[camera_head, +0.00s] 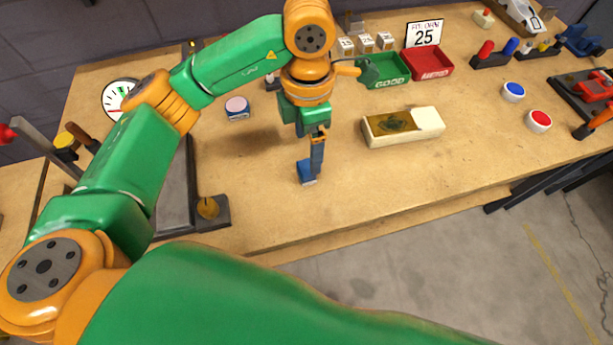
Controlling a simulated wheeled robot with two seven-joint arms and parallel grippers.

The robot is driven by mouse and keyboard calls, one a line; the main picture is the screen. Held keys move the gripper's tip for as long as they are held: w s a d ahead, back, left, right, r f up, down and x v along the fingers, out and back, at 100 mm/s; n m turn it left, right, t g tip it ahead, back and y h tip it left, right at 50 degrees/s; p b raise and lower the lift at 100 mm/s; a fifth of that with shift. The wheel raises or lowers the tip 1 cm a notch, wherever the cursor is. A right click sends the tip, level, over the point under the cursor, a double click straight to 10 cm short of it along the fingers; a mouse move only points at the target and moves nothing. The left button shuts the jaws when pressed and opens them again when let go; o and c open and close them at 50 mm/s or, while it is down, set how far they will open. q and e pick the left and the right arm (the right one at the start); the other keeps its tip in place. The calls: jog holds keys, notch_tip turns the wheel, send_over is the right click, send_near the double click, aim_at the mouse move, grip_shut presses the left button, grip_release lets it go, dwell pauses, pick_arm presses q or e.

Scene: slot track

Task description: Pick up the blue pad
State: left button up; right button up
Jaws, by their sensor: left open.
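A small blue piece (307,173), which looks like the blue pad, is on the wooden bench near its front edge. A narrow blue-grey upright part rises from it to my left gripper (318,138); I cannot tell whether this is part of the piece or a finger. My left gripper points down directly above it, with its jaws open. The fingertips are small and partly hidden, so contact is unclear. My right gripper is not in view.
A cream box (403,128) with a dark window lies to the right. Green (388,72) and red (430,63) trays stand behind. Blue (513,92) and red (538,121) buttons are farther right.

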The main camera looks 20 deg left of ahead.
aim_at(307, 167)
pick_arm(q)
jog(key=f, duration=0.2)
jog(key=s+f+p, duration=0.1)
jog(key=f, duration=0.2)
jog(key=shift+s+d+f+p, duration=0.1)
jog(key=shift+s+f+p, duration=0.1)
jog(key=shift+p, duration=0.1)
jog(key=shift+w+f, duration=0.15)
jog(key=shift+f, duration=0.3)
grip_shut()
